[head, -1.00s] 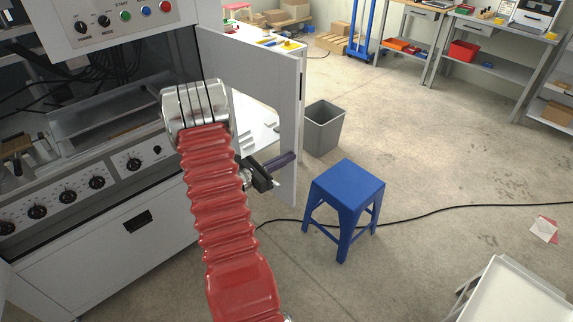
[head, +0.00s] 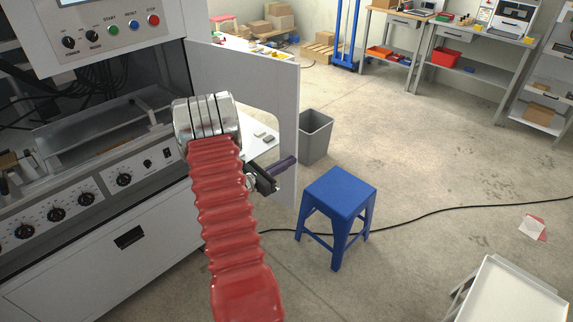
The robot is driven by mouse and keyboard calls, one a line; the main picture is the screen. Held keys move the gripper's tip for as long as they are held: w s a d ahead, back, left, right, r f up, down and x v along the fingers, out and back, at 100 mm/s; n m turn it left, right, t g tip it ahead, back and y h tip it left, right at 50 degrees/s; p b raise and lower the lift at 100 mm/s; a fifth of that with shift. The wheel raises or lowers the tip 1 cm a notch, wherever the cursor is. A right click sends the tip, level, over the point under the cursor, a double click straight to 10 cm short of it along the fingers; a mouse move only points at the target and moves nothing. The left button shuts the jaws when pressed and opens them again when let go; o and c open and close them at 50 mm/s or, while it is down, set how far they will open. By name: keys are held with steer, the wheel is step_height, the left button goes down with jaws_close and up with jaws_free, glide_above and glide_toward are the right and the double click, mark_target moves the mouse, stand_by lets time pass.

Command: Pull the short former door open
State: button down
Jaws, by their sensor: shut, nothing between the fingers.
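The short former door (head: 240,72) is a white panel with a large cut-out. It stands swung out from the right side of the box former (head: 95,240), clearly open. Its free edge is at the right, near the bin. My gripper (head: 288,162), with dark purple fingers, is shut and empty. It lies in front of the lower right strip of the door in the picture; I cannot tell whether it touches the door. My red-sleeved arm hides part of the door and machine. No door handle shows.
A blue stool (head: 339,190) stands close to the right of my gripper, with a grey bin (head: 316,136) behind it. A black cable (head: 430,212) crosses the floor. A white-topped cart (head: 505,292) is at the lower right. Open floor lies to the right.

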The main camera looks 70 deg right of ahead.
steer(key=w+a, duration=0.4)
steer(key=a, duration=0.9)
steer(key=shift+a+f, duration=0.1)
stand_by(0.3)
steer(key=s+a+f+m+g+y, duration=0.2)
steer(key=s+a+f+m+y, duration=0.2)
steer(key=s+a+y, duration=0.15)
steer(key=w+a+r+m+t+y, duration=0.15)
steer(key=a+m+y, duration=0.3)
steer(key=a, duration=0.45)
steer(key=w+a+r+m+t+y, duration=0.1)
steer(key=w+a+r+m+t, duration=0.2)
steer(key=a, duration=0.4)
steer(key=w+a+r+t+y, duration=0.1)
steer(key=w+a+r+t, duration=0.2)
steer(key=w+a, duration=0.3)
steer(key=w+a+r+m+t+y, duration=0.1)
steer(key=w+a+r+m+t, duration=0.2)
steer(key=a, duration=0.5)
steer(key=a+r+n+t+y, duration=0.2)
steer(key=a+r+t, duration=0.5)
steer(key=a+r, duration=0.6)
steer(key=shift+w+n, duration=0.2)
steer(key=shift+n, duration=0.35)
